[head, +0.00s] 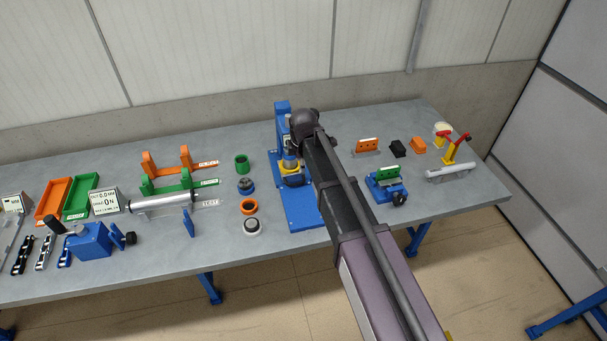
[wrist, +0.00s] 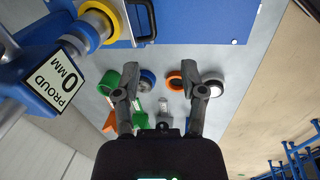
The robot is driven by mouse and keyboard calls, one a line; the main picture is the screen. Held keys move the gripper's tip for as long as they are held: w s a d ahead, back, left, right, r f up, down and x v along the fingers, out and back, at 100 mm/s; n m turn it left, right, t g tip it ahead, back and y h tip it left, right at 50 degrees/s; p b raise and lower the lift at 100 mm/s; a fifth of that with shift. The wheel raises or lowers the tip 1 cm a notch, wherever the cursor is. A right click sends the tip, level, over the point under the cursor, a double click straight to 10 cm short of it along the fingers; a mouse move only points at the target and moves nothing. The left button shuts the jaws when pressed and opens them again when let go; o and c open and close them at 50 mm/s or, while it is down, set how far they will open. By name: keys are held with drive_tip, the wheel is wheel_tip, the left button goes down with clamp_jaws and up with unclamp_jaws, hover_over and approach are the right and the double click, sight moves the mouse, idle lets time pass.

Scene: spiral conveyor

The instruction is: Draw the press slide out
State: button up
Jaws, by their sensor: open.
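The blue press (head: 303,205) stands mid-bench, partly hidden by my arm in the head view. Its base plate (wrist: 200,20) fills the top of the wrist view. A yellow ring-shaped part (wrist: 97,12), which seems to belong to the press slide, sits at the upper left of that view; it also shows in the head view (head: 292,181). A black loop handle (wrist: 153,22) stands to its right. A display reads PROUD 0 MM (wrist: 58,80). My gripper (wrist: 160,78) is open and empty, its fingers apart below the handle in the wrist view, not touching it. My arm hides the fingers in the head view.
Green (head: 242,163), blue (head: 246,186), orange (head: 249,207) and white-and-dark (head: 252,227) rings lie left of the press. A blue fixture (head: 386,187) stands to the right. Orange and green racks (head: 178,187) are further left. The bench's front edge is near the press base.

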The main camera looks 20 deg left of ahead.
sight(296, 184)
drive_tip(key=shift+w+a+r+n, duration=0.1)
drive_tip(key=shift+a+n, duration=0.1)
drive_tip(key=shift+a, duration=0.25)
drive_tip(key=shift+w+a+r+n, duration=0.1)
drive_tip(key=shift+a+n, duration=0.1)
drive_tip(key=shift+a, duration=0.25)
drive_tip(key=shift+d, duration=0.1)
drive_tip(key=shift+w+f, duration=0.1)
drive_tip(key=shift+f, duration=0.05)
drive_tip(key=f+b, duration=0.4)
drive_tip(key=w+a+f+b, duration=0.1)
drive_tip(key=f+b, duration=0.4)
drive_tip(key=w+f+b, duration=0.1)
drive_tip(key=f+b, duration=0.3)
drive_tip(key=shift+w+a+f, duration=0.1)
drive_tip(key=shift+a+f, duration=0.05)
drive_tip(key=shift+a, duration=0.05)
idle(0.4)
